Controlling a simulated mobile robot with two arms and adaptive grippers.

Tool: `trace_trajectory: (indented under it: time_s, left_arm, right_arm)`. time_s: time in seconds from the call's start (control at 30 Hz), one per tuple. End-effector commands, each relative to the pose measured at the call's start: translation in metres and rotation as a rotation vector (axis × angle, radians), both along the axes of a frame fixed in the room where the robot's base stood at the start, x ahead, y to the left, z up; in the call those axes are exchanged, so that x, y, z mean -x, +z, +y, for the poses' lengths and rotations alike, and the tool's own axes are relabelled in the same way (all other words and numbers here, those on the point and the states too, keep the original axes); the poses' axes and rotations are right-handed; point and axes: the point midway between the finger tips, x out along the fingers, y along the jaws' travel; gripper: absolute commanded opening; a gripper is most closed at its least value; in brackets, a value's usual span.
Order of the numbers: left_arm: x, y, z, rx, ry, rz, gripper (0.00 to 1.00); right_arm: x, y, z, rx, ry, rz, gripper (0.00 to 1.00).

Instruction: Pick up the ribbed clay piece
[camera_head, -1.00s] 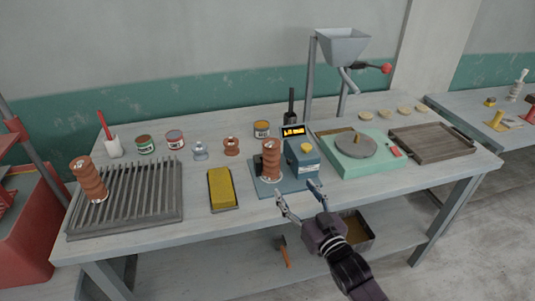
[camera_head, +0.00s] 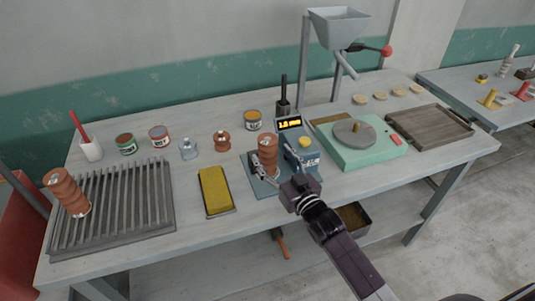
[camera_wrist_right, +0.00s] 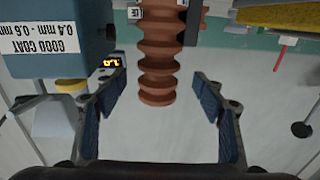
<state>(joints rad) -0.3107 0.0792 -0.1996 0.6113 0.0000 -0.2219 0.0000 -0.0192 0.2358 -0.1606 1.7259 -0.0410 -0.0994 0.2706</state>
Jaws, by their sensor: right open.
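A tall ribbed reddish-brown clay piece (camera_head: 268,155) stands upright on the blue-grey base of the gauge device (camera_head: 299,153). In the right wrist view the ribbed clay piece (camera_wrist_right: 157,60) shows between the two blue-padded fingers, with gaps on both sides. My right gripper (camera_head: 275,166) is open, with its fingers reaching to either side of the piece from the front. A similar ribbed piece (camera_head: 68,192) leans on the slatted rack (camera_head: 125,205) at the left. A shorter brown ribbed piece (camera_head: 222,141) stands farther back. My left gripper is not in view.
The device's blue box stands close to the right of the piece. A yellow sponge block (camera_head: 214,190) lies to its left. A green turntable unit (camera_head: 365,150) and a wooden tray (camera_head: 430,130) are to the right. Tins stand behind. The bench's front strip is mostly clear.

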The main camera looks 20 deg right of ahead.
Motion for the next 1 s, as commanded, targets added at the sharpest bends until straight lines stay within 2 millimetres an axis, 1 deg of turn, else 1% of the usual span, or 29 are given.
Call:
trace_trajectory:
  time_s: [0.03, 0.1, 0.2, 0.3, 0.43, 0.6, 1.0]
  left_arm:
    - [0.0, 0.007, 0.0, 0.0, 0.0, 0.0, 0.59]
    - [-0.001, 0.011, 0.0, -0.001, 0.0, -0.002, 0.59]
    - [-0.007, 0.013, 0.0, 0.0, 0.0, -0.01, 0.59]
    - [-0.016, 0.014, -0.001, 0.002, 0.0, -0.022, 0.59]
    - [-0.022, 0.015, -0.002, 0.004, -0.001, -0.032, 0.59]
    - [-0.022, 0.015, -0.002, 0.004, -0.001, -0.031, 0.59]
    - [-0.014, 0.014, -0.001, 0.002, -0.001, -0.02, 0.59]
  right_arm:
    - [-0.008, 0.005, 0.0, 0.0, 0.0, -0.002, 0.63]
    - [-0.018, 0.006, 0.001, 0.0, 0.0, -0.002, 0.63]
    - [-0.029, 0.004, 0.003, -0.001, 0.0, -0.001, 0.63]
    - [-0.036, 0.003, 0.004, 0.0, 0.0, -0.001, 0.63]
    - [-0.039, 0.003, 0.004, 0.0, 0.001, -0.002, 0.63]
    - [-0.039, 0.003, 0.004, 0.0, 0.001, -0.002, 0.63]
    - [-0.038, 0.002, 0.004, 0.0, 0.001, -0.001, 0.19]
